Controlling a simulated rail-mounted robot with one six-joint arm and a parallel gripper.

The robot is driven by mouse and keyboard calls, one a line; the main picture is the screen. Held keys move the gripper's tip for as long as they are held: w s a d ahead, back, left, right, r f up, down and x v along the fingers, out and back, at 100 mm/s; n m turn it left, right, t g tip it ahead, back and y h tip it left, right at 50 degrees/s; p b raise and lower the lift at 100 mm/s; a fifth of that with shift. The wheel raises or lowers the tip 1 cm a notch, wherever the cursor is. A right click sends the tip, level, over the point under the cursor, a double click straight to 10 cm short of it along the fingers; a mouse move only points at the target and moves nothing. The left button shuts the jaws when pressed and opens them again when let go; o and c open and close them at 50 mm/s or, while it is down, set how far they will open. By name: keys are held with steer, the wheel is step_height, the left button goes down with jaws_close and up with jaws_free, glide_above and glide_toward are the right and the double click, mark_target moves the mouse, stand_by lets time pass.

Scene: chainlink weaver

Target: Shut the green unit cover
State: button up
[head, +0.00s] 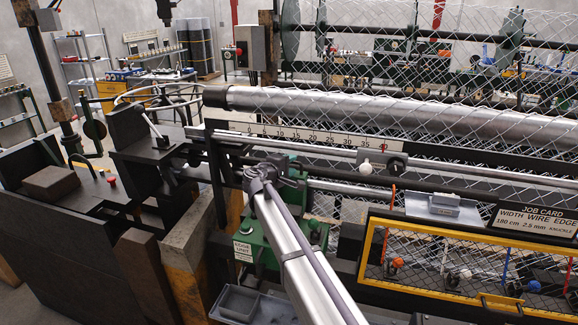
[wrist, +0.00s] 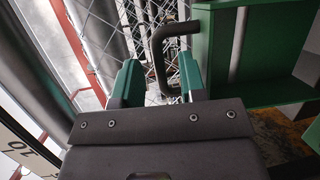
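The green edge unit (head: 262,240) stands left of my arm in the head view, with a label on its front. In the wrist view a green panel with raised edges (wrist: 232,58), which looks like its cover, fills the upper right. A dark bent handle (wrist: 158,55) joins the panel's left side. My gripper (wrist: 158,75) is open, its two green fingers apart. The handle's lower end runs down between the fingers, nearer the right one; I cannot tell whether they touch. In the head view my arm hides much of the unit, and the cover's angle is unclear.
Chain-link mesh (head: 420,110) and a steel roller (head: 350,105) lie beyond the unit. A ruler rail (head: 300,137) crosses above. A yellow-framed mesh guard (head: 470,255) stands right of my arm. A grey tray (head: 240,303) sits below the unit.

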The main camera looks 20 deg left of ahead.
steer(key=p+v, duration=0.1)
steer(key=v, duration=0.9)
steer(key=shift+s+p, duration=0.3)
steer(key=shift+s, duration=0.1)
steer(key=shift+a, duration=0.2)
